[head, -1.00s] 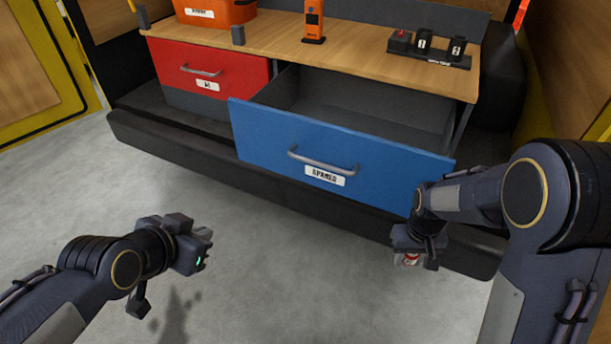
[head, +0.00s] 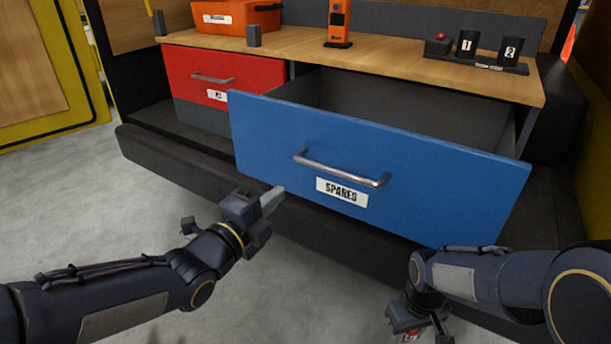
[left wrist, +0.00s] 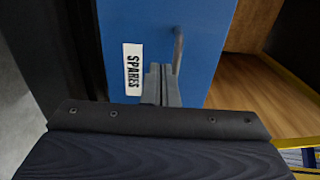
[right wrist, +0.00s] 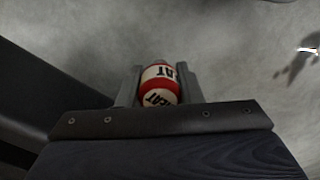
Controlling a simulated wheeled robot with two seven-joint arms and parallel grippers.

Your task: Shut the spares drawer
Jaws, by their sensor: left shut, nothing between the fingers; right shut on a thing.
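The blue spares drawer (head: 270,140) stands pulled out from the bench, with its metal bar handle (head: 340,172) and a "SPARES" label on the front. The drawer front also fills much of the left wrist view (left wrist: 200,25). My left gripper (head: 272,198) is shut and empty, in front of the drawer front, left of and below the handle. I cannot tell whether its fingertips touch the drawer. My right gripper (head: 420,335) is low at the right, below the drawer, partly cut off by the frame edge. It is shut on a red and white labelled cylinder (right wrist: 160,85).
A red drawer (head: 225,75) at the left is closed. On the wooden top (head: 390,55) stand an orange bin (head: 235,18), an orange handheld device (head: 338,22) and a black rack (head: 475,62) with numbered cups. The dark ledge (head: 190,165) runs below. Grey floor lies open at left.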

